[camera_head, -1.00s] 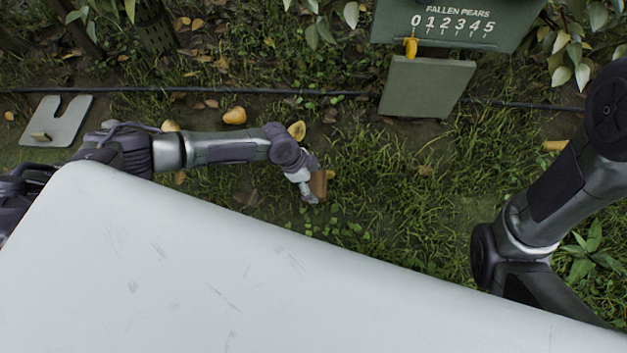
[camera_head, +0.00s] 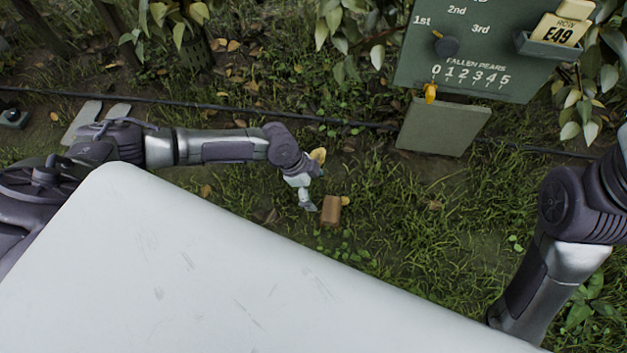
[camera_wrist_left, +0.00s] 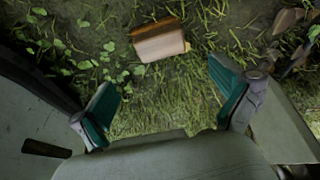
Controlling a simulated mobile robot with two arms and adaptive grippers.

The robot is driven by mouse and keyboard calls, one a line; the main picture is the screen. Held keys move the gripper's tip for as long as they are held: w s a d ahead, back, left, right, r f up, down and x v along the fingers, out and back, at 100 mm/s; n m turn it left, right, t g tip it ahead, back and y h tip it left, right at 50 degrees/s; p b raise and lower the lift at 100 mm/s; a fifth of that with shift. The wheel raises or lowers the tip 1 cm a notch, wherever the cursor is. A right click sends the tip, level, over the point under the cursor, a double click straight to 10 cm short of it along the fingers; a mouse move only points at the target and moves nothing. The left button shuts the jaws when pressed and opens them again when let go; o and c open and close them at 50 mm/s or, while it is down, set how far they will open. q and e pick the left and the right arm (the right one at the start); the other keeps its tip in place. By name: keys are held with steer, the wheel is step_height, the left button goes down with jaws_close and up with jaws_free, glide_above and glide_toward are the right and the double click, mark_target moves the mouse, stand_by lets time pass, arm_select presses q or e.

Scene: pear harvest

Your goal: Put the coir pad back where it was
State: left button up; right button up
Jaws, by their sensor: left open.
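A brown block that looks like the coir pad (camera_head: 331,210) lies on the grass, just to the right of my left gripper (camera_head: 307,202) in the head view. In the left wrist view the brown block (camera_wrist_left: 160,40) lies past the fingertips, with a visible gap. My left gripper (camera_wrist_left: 165,95) is open, its two green-padded fingers spread wide with nothing between them. My right arm shows at the right edge of the head view, but its gripper is out of frame.
A green board (camera_head: 470,50) marked "FALLEN PEARS" stands at the top right, with a plain panel (camera_head: 443,127) below it. A black hose (camera_head: 250,112) crosses the ground. A grey notched plate (camera_head: 88,118) lies at the left. My white body surface fills the bottom.

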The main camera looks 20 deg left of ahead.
arm_select(q)
steer(key=shift+a+r, duration=0.2)
steer(key=shift+r, duration=0.2)
